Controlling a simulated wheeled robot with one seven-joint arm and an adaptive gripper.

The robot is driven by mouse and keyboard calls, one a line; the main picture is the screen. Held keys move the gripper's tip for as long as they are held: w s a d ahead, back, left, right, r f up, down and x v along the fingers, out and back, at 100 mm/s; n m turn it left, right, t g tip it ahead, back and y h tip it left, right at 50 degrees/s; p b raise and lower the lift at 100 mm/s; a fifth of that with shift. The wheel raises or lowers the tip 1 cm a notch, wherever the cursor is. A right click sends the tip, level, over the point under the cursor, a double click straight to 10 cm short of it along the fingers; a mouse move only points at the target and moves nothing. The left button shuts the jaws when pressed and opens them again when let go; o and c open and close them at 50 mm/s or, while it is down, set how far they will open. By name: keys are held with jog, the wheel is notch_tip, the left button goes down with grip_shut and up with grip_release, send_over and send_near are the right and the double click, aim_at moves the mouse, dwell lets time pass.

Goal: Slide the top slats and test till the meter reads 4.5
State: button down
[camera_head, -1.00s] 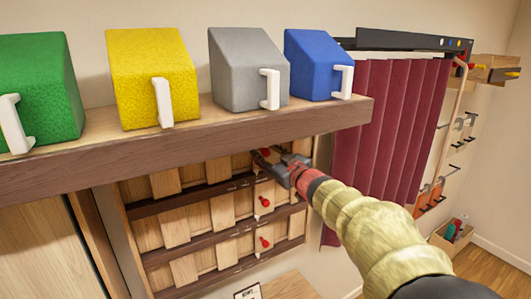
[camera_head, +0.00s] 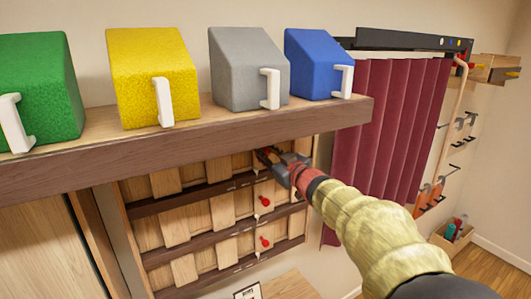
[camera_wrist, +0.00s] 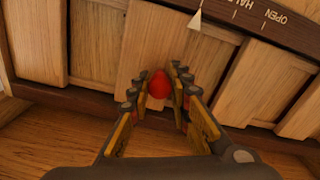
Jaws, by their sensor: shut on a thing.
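A dark-railed wooden frame on the wall holds rows of pale slats under the shelf. My gripper (camera_head: 268,156) is at the right end of the top row, shut on a red knob (camera_wrist: 159,84). In the wrist view the two fingers (camera_wrist: 165,90) stand on either side of that knob, which sits on a top slat (camera_wrist: 148,45). Two more red knobs, a middle one (camera_head: 264,201) and a lower one (camera_head: 265,242), are on the rows below. A rail (camera_wrist: 240,22) in the wrist view bears upside-down lettering, including "OPEN", and a pale pointer (camera_wrist: 196,21). No meter reading is legible.
A wooden shelf (camera_head: 190,140) overhangs the frame, bearing green (camera_head: 42,85), yellow (camera_head: 150,75), grey (camera_head: 243,65) and blue (camera_head: 316,62) bins. A dark red curtain (camera_head: 380,130) hangs just right. A small card (camera_head: 247,292) is at the bottom edge.

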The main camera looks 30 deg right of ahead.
dwell(0.4)
jog(key=a+b, duration=0.3)
jog(key=a, duration=0.4)
jog(key=shift+s+a, duration=0.1)
jog(key=shift+a, duration=0.05)
jog(key=c, duration=1.6)
grip_release()
jog(key=shift+c, duration=0.2)
jog(key=s, duration=1.2)
jog(key=shift+d, duration=0.2)
